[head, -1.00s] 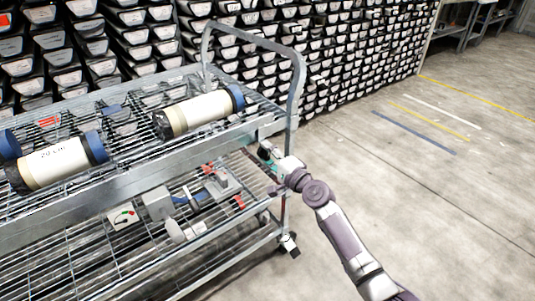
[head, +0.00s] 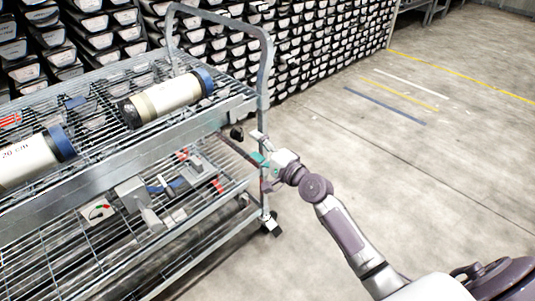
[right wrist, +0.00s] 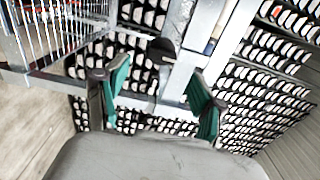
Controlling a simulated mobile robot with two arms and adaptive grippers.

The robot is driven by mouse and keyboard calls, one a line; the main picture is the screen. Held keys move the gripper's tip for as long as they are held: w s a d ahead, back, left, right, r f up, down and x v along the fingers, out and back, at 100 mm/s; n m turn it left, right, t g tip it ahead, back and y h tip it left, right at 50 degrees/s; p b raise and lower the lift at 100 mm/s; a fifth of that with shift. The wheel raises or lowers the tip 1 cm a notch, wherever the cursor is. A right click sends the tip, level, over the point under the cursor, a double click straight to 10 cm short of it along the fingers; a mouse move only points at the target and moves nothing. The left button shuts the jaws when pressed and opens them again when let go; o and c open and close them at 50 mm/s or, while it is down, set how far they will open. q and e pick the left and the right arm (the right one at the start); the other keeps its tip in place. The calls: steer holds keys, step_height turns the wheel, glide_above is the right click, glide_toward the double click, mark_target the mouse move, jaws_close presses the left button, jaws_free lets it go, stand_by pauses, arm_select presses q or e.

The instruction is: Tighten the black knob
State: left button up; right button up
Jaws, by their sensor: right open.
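The black knob (head: 236,132) shows in the head view by the cart's near right corner post, just left of my right gripper. It also shows in the right wrist view (right wrist: 161,50), against the pale metal of the cart. My right gripper (head: 257,148) is open and apart from the knob. In the right wrist view, its teal-padded fingers (right wrist: 160,85) are spread, and the knob lies beyond them, between them in the picture. Nothing is between the fingers. My left gripper is out of view.
The wire-shelf cart (head: 205,122) carries capped core tubes (head: 172,97) on top and several small items (head: 130,190) below. Its handle (head: 265,75) rises near the knob. Racks of labelled trays (head: 330,40) stand behind. The floor (head: 440,180) at right is clear.

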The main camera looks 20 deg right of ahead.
steer(key=v, duration=0.5)
steer(key=shift+s, duration=0.1)
steer(key=s+a+f+n+g+h, duration=0.15)
steer(key=s+f+n+g, duration=0.25)
steer(key=s+f, duration=0.5)
steer(key=s+a+f+n+g+h, duration=0.1)
steer(key=s+a+f+n+g, duration=0.25)
steer(key=f, duration=0.95)
steer(key=s+f+n+g+h, duration=0.1)
steer(key=s+f+n+g, duration=0.35)
steer(key=s+f, duration=0.55)
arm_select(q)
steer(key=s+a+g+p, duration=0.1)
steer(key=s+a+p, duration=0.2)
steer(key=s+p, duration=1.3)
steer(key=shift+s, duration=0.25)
arm_select(e)
steer(key=s+d+f+n+g+h, duration=0.1)
steer(key=s+f, duration=0.1)
steer(key=s, duration=0.7)
steer(key=s+d+f+n+g, duration=0.1)
steer(key=s+f+n, duration=0.1)
steer(key=s, duration=0.7)
steer(key=s+d+f+n+g+h, duration=0.1)
steer(key=s+d+f+g, duration=0.1)
steer(key=s, duration=0.7)
steer(key=shift+f+n+h, duration=0.3)
steer(key=shift+f+h, duration=0.05)
steer(key=shift+f, duration=0.55)
